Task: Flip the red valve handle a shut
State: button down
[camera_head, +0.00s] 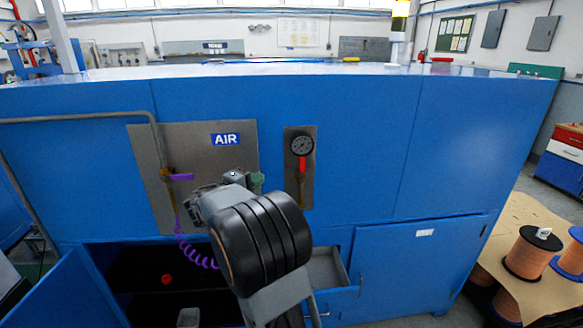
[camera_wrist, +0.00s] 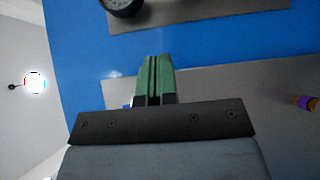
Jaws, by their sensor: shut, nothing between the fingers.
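A red handle (camera_head: 302,163) points straight up and down just below the round gauge on the right grey plate in the head view. It does not show in the wrist view. My gripper's green fingertips (camera_head: 257,180) are at the right edge of the AIR plate, to the left of the red handle and a little lower, apart from it in the picture. In the wrist view the green fingers (camera_wrist: 153,78) are together with nothing between them. My wrist hides the lower part of the AIR plate.
A round gauge (camera_head: 302,145) also shows in the wrist view (camera_wrist: 122,4). A purple handle (camera_head: 181,177) and a coiled purple hose (camera_head: 196,256) are on the left. An open drawer (camera_head: 328,270) juts out below. A blue cabinet door (camera_head: 75,293) stands open at lower left.

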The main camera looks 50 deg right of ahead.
jog(key=shift+d, duration=0.1)
jog(key=p, duration=0.3)
send_near(302, 170)
jog(key=w+d+r, duration=0.2)
jog(key=w+d, duration=0.1)
jog(key=w, duration=0.2)
jog(key=shift+s+d+p, duration=0.55)
jog(key=shift+s+d, duration=0.1)
jog(key=shift+d, duration=0.3)
jog(key=shift+s+d+p, duration=0.5)
jog(key=shift+s+d, duration=0.15)
jog(key=shift+d, duration=0.3)
jog(key=shift+w+a+b, duration=0.1)
jog(key=shift+b, duration=0.3)
